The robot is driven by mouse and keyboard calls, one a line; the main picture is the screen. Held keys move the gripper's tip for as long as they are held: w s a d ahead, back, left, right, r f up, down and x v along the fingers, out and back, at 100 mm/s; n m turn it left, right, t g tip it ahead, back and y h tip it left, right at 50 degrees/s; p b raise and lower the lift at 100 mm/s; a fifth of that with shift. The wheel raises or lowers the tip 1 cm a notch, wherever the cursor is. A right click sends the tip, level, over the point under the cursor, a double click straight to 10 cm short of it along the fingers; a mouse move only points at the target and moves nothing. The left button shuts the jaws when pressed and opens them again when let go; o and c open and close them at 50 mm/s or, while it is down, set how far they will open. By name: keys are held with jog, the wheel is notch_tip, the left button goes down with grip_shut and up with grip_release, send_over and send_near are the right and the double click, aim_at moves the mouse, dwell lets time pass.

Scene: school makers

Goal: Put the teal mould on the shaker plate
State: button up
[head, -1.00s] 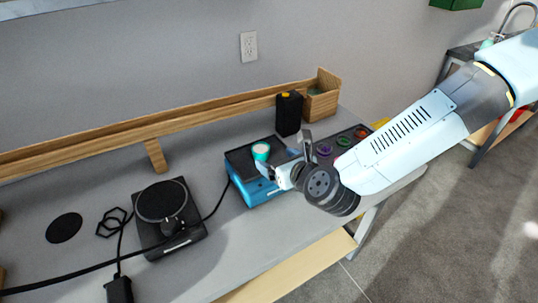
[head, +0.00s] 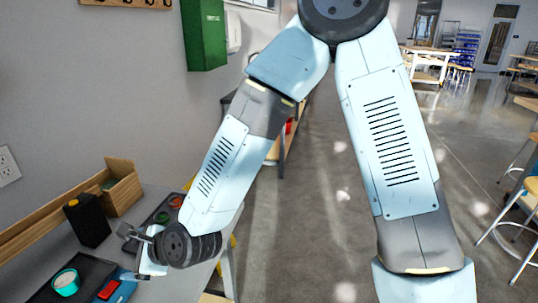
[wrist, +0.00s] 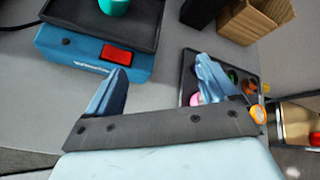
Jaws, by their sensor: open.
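The teal mould (head: 66,282), a small round cup with a pale top, stands upright on the dark plate of the blue shaker (wrist: 85,48). The mould's lower part also shows at the top edge of the wrist view (wrist: 114,6). The shaker's plate (wrist: 138,24) has a raised rim, and a red switch (wrist: 117,54) sits on the front of the body. My gripper (head: 128,254) is open and empty, to the right of the mould and apart from it. In the wrist view its fingers (wrist: 160,78) are spread with bare bench between them.
A dark tray (wrist: 186,72) with several coloured round pieces lies to the right of the shaker. The bench (head: 45,253) ends at the right, with open floor beyond.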

jog(key=w+d+r+n+t+h, duration=0.1)
jog(key=w+d+r+n+h, duration=0.2)
jog(key=d, duration=0.6)
jog(key=w+d+r+n+t+h, duration=0.1)
jog(key=w+d+r+n+h, duration=0.1)
jog(key=w+d+r+n, duration=0.45)
jog(key=w+d+r+t+h, duration=0.1)
jog(key=w+d+r+h, duration=0.15)
jog(key=d, duration=0.85)
jog(key=s+d+r+n+h, duration=0.1)
jog(key=s+d+r+n, duration=0.1)
jog(key=d, duration=0.6)
jog(key=s+d+r+n+g+h, duration=0.1)
jog(key=s+d+r, duration=0.4)
jog(key=s+d, duration=0.2)
jog(key=s+d+r+n+h, duration=0.1)
jog(key=s+d+r, duration=0.3)
jog(key=d, duration=0.6)
jog(key=shift+s+n, duration=0.35)
jog(key=shift+n, duration=0.5)
jog(key=shift+d+h, duration=0.1)
jog(key=shift+h, duration=0.15)
jog(key=shift+c, duration=0.4)
